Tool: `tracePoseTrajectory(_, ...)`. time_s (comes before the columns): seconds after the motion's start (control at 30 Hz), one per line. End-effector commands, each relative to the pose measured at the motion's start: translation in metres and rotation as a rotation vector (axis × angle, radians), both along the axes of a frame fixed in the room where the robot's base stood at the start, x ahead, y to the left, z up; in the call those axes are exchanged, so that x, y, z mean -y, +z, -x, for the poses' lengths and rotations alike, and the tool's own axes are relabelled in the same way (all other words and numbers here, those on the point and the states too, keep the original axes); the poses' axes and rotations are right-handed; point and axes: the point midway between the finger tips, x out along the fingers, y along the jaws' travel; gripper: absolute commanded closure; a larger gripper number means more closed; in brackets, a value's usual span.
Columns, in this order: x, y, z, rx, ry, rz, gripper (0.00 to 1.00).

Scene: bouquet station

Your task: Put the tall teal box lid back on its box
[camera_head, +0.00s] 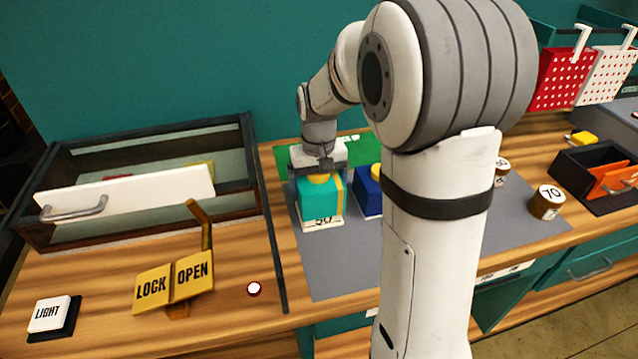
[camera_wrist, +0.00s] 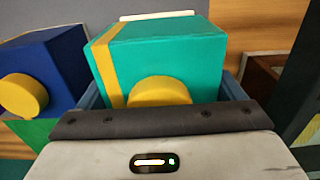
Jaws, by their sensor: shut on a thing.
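The teal box lid (camera_head: 316,205) has a yellow knob and a yellow band down one side. My gripper (camera_head: 318,182) points down over it, with a finger on either side, shut on it. In the wrist view the teal lid (camera_wrist: 185,58) fills the space between the fingers, knob toward my palm. A white plate with a dark number (camera_head: 325,223) shows at its lower front. I cannot make out a seam between lid and box, nor whether a separate box is underneath.
A dark blue box (camera_head: 368,194) with a yellow knob stands close to the right, partly behind my arm; it also shows in the wrist view (camera_wrist: 62,62). A glass-topped case (camera_head: 130,225) is left. A lock/open sign (camera_head: 175,283) stands in front. Grey mat (camera_head: 335,270) is clear in front.

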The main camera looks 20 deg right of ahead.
Motion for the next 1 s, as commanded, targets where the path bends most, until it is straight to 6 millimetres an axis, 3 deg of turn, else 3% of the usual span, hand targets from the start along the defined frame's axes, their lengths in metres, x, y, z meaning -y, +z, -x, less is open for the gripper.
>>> tracePoseTrajectory(1.0, 0.0009, -0.0082, 0.0000, 0.000, -0.001, 0.000, 0.33)
